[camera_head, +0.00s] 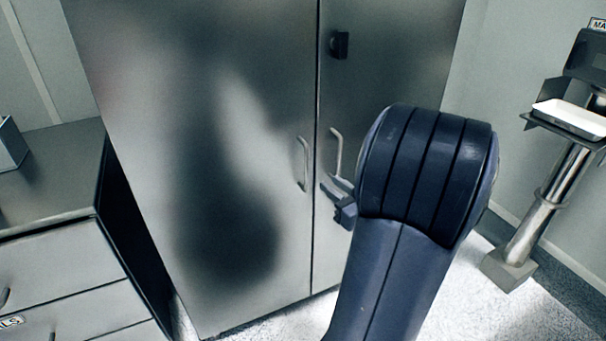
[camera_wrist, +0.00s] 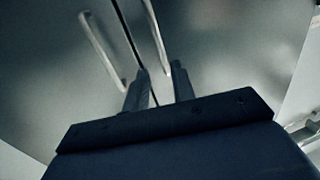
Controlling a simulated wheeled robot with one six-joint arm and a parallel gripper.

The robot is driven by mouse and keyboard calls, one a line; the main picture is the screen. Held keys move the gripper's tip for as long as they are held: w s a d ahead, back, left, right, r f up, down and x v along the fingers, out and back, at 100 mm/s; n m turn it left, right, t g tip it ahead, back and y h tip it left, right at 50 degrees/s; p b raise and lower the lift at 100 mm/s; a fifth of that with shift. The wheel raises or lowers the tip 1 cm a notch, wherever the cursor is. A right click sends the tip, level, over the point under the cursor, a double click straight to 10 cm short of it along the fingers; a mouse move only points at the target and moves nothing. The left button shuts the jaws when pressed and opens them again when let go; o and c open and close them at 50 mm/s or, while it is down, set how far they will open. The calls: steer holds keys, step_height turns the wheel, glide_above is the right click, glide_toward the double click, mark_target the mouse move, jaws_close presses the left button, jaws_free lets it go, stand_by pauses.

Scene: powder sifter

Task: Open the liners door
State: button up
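A tall metal cabinet stands ahead with two shut doors, the left door (camera_head: 225,150) and the right door (camera_head: 385,65). No label naming the liners door is readable. The left door handle (camera_head: 304,163) and right door handle (camera_head: 336,153) are vertical bars beside the centre seam; the left handle (camera_wrist: 101,48) and right handle (camera_wrist: 156,30) also show in the wrist view. My gripper (camera_head: 332,186) is open at the lower end of the right handle. In the wrist view its fingers (camera_wrist: 160,70) are apart, with that handle's lower end near the right fingertip. Contact cannot be told.
A dark latch or lock (camera_head: 340,45) sits high on the right door. A drawer unit (camera_head: 70,262) stands at the left, close to the cabinet. A metal post (camera_head: 545,205) with a white tray (camera_head: 570,118) stands at the right. Floor is clear between cabinet and post.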

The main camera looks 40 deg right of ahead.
mark_target(308, 167)
steer(key=w, duration=0.5)
steer(key=w+b, duration=0.1)
steer(key=w, duration=0.4)
steer(key=shift+w+d, duration=0.2)
steer(key=shift+w, duration=0.2)
jaws_close()
